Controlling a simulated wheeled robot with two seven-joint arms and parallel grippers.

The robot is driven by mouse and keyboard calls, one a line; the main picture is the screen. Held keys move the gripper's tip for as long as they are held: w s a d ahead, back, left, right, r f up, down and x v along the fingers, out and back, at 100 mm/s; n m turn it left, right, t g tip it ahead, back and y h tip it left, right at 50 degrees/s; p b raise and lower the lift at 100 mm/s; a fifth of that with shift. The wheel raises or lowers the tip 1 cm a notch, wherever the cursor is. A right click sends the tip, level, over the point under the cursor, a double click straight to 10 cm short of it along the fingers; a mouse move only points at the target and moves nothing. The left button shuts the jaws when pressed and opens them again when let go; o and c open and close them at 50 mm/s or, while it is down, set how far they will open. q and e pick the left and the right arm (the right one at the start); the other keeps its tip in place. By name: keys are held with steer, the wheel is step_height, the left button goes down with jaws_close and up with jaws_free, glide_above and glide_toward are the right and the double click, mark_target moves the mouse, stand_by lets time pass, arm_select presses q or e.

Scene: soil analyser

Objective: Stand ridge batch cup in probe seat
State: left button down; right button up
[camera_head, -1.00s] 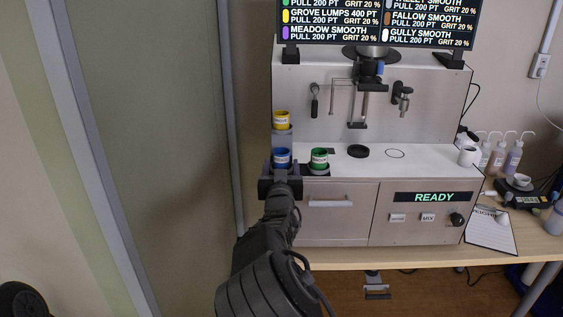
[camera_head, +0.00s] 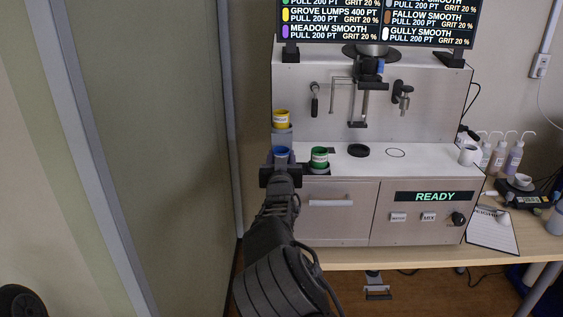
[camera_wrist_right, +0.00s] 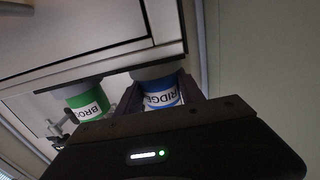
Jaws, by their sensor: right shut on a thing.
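The ridge batch cup (camera_head: 281,151) is blue with a white label and stands at the left front end of the analyser. A black ring (camera_head: 358,150) and a thin dark circle (camera_head: 395,153) lie on the white deck; I cannot tell which is the probe seat. My left gripper is not in view.
A green cup (camera_head: 319,155) stands close on the right of the ridge cup. A yellow cup (camera_head: 281,120) stands behind on a raised holder. Probe hardware (camera_head: 365,90) hangs over the deck.

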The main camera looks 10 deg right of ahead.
mark_target(281, 148)
steer(key=c, duration=0.6)
steer(key=shift+r+p, duration=0.45)
steer(key=shift+r, duration=1.1)
steer(key=shift+c, duration=0.2)
steer(key=shift+f, duration=0.1)
